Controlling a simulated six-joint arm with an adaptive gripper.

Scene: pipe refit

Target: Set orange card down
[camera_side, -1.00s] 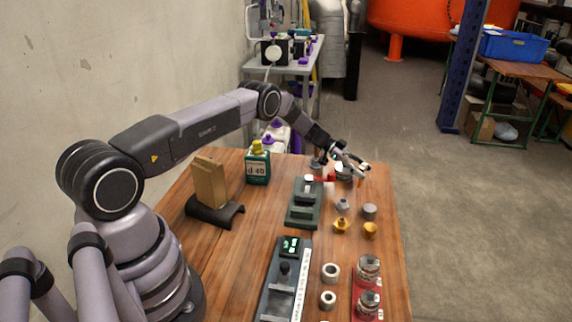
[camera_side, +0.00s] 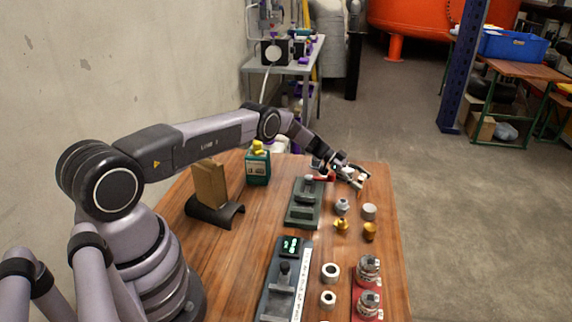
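My gripper (camera_side: 351,176) is low over the far right part of the wooden table (camera_side: 215,255), tilted down to the right. Its fingers are small and pale here, and I cannot tell whether they are open or shut. I cannot make out an orange card; it may be hidden by the gripper or too small to see. A small red part (camera_side: 325,178) shows just left of the gripper, beside the dark green fixture (camera_side: 303,208).
Several fittings, including a grey cap (camera_side: 369,212) and a brass one (camera_side: 369,231), stand just in front of the gripper.

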